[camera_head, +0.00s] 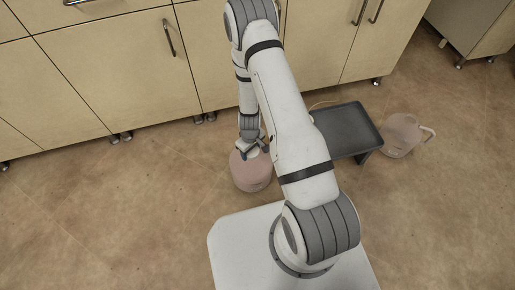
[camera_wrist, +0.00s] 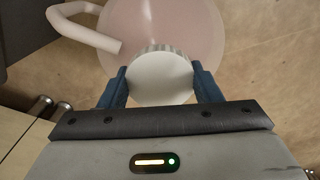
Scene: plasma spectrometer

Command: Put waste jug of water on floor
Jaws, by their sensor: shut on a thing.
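A pinkish translucent jug (camera_head: 251,174) hangs or stands upright below my gripper (camera_head: 252,146), in front of the cabinets. I cannot tell whether its base touches the floor. In the wrist view, the blue fingers of my gripper (camera_wrist: 161,80) are shut on the round white cap (camera_wrist: 160,72) of this jug (camera_wrist: 205,25). Its pale handle (camera_wrist: 85,30) reaches out to the upper left. In the head view, my gripper partly hides the jug's top. A second, similar jug (camera_head: 398,137) with a white handle stands on the floor at the right.
A dark grey low stand (camera_head: 347,127) stands on the floor between the two jugs, partly behind my arm. Beige cabinets (camera_head: 110,70) line the back on small feet. The brown tiled floor (camera_head: 120,215) is clear at the left and front.

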